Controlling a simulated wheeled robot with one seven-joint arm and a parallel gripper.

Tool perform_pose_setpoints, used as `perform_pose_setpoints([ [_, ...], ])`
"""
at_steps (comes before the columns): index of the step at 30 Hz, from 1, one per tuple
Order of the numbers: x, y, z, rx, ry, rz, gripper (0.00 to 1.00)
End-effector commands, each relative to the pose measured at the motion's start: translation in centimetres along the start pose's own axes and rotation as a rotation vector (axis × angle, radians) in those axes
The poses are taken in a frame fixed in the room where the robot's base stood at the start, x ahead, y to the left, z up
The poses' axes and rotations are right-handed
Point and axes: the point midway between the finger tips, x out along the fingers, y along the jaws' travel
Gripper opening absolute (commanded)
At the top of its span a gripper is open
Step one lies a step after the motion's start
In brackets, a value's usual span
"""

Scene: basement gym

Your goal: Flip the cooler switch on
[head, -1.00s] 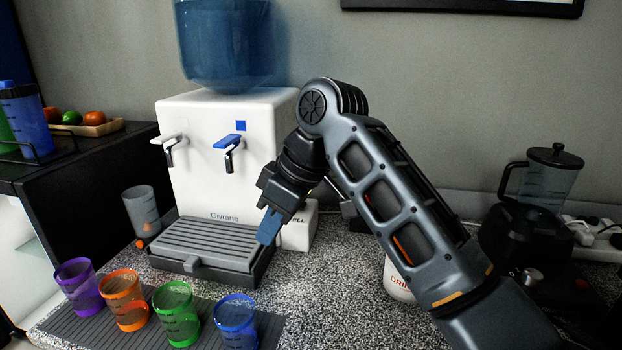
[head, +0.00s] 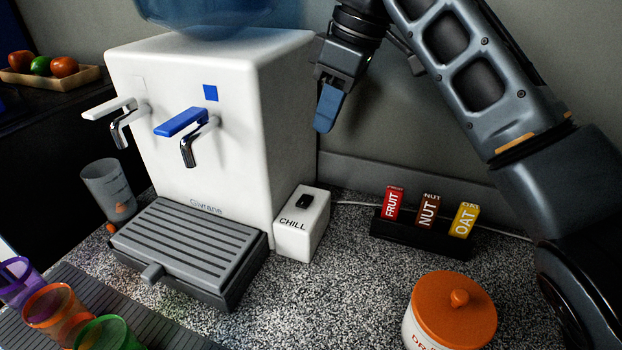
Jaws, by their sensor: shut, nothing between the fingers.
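The white water cooler (head: 240,150) stands on the speckled counter, with a blue tap (head: 182,122) and a white tap (head: 112,108) on its front. A small white box marked CHILL (head: 296,236) sits against its right side. A black switch (head: 304,202) is on top of that box; its position is too small to tell. My gripper (head: 327,118) is shut and empty, with blue fingertips pointing down. In the picture it is above the CHILL box and right of the cooler, apart from the switch.
A grey drip tray (head: 190,245) is in front of the cooler. A rack with several bars (head: 425,225) stands right of the box, and an orange-lidded jar (head: 455,310) stands in front. Coloured cups (head: 55,310) are at the lower left. Counter between box and jar is clear.

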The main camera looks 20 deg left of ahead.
Motion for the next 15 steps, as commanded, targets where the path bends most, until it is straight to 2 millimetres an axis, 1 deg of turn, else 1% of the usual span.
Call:
perform_pose_setpoints([
  [5,0.1,0.0,0.0,0.0,0.0,0.0,0.0],
  [8,0.7,0.0,0.0,0.001,0.001,-0.001,0.0],
  [11,1.9,0.0,0.0,0.001,-0.001,-0.002,0.0],
  [15,4.4,-0.1,0.0,0.0,0.0,-0.003,0.0],
])
